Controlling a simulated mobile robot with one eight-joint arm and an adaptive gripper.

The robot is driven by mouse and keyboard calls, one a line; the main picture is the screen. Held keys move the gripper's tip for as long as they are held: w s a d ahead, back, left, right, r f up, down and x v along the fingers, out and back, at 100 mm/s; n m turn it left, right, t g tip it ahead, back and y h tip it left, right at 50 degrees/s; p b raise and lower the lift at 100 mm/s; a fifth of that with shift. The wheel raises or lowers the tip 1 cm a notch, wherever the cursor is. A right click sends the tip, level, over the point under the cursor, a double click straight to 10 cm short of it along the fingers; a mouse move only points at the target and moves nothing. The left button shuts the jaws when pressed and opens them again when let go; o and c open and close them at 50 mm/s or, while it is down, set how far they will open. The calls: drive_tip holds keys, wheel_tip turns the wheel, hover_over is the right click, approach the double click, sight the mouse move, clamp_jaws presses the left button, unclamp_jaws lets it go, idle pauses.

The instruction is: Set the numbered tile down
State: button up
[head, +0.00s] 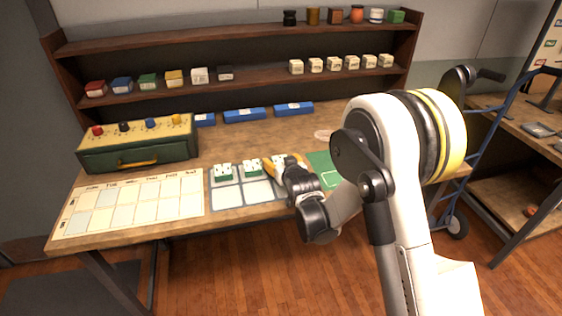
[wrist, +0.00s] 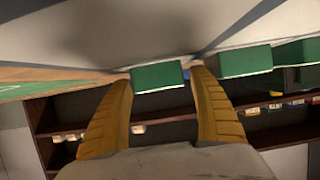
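My gripper (head: 282,166) has yellow fingers and is low over the grid mat (head: 227,195) on the workbench. In the wrist view the two fingers (wrist: 160,76) stand on either side of a green-backed tile (wrist: 158,78). The left finger is close against the tile, and a thin gap shows at the right finger, so the fingers look slightly open around it. Two more such tiles lie in a row: one with white face (head: 222,173) at the left, and one (head: 252,167) beside my gripper. The number on the tile between my fingers is hidden.
A green mat (head: 325,168) lies right of the grid mat, and a pale chart (head: 130,206) lies left. A green box with knobs (head: 140,150) stands at the back left. Blue blocks (head: 245,115) line the back below the shelves (head: 240,82).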

drive_tip(key=shift+s+r+p, duration=0.1)
drive_tip(key=shift+r+p, duration=0.2)
drive_tip(key=p+v, duration=0.2)
drive_tip(key=v, duration=0.9)
drive_tip(key=shift+s+p, duration=0.35)
drive_tip(key=shift+d+r, duration=0.3)
drive_tip(key=shift+r, duration=0.05)
drive_tip(key=s+d+r+m+g+h, duration=0.2)
drive_tip(key=s+d+r+g, duration=0.1)
drive_tip(key=s+d+r, duration=0.6)
drive_tip(key=s+d+g, duration=0.1)
drive_tip(key=s+d, duration=0.2)
drive_tip(key=s, duration=0.3)
drive_tip(key=s+d+r+g+h, duration=0.1)
drive_tip(key=s+d, duration=0.2)
drive_tip(key=s, duration=0.4)
drive_tip(key=s+d+r+m+g, duration=0.1)
drive_tip(key=s+d, duration=0.2)
drive_tip(key=s, duration=0.3)
drive_tip(key=shift+s+r+h, duration=0.15)
drive_tip(key=shift+h, duration=0.25)
